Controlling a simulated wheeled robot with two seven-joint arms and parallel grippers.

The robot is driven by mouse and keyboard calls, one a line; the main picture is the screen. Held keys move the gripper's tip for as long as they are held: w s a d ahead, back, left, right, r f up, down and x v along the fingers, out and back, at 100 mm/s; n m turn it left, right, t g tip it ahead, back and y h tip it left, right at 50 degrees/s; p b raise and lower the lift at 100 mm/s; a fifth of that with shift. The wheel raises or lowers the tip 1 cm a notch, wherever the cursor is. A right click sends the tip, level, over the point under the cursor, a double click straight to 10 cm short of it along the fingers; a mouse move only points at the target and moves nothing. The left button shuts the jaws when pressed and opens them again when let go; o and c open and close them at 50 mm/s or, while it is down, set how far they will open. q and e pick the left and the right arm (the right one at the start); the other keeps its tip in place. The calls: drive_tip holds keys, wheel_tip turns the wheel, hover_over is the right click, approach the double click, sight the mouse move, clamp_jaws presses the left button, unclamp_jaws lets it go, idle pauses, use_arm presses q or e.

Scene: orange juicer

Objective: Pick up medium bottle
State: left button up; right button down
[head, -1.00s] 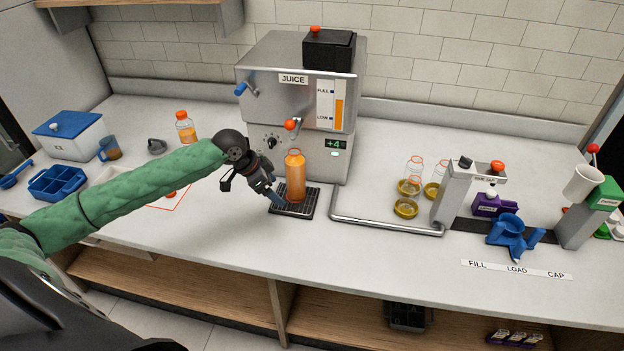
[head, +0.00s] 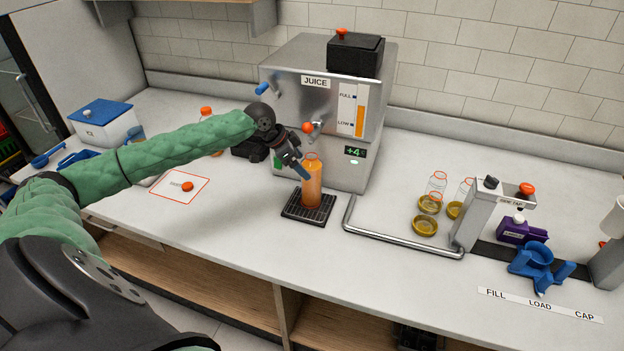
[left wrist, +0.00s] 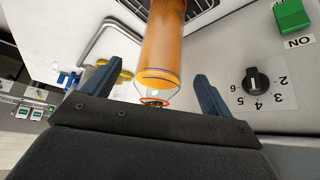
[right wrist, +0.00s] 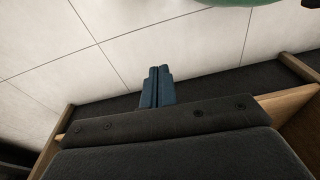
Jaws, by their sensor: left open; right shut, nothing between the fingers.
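A tall bottle (head: 312,188) full of orange juice stands upright on the black drip tray (head: 296,212) under the juicer; no label shows its size. My left gripper (head: 300,170) is open at the bottle's upper left side. In the left wrist view the bottle (left wrist: 163,50) lies between the two spread blue fingers (left wrist: 165,88), its open, red-rimmed neck towards the palm. No finger clearly touches it. My right gripper (right wrist: 157,88) is shut and empty, above the floor near the shelf edge, and does not show in the head view.
The juicer (head: 305,90) stands close behind the bottle. The front counter is mostly clear.

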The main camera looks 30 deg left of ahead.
use_arm(q)
drive_tip(key=shift+p+x, duration=0.9)
drive_tip(key=shift+x, duration=1.1)
drive_tip(key=shift+w, duration=0.1)
use_arm(e)
drive_tip(key=f, duration=0.1)
drive_tip(key=s+d+f, duration=0.1)
drive_tip(key=f, duration=0.2)
drive_tip(key=shift+s+d+f, duration=0.3)
drive_tip(key=shift+f, duration=0.05)
use_arm(q)
drive_tip(key=shift+c, duration=0.5)
clamp_jaws()
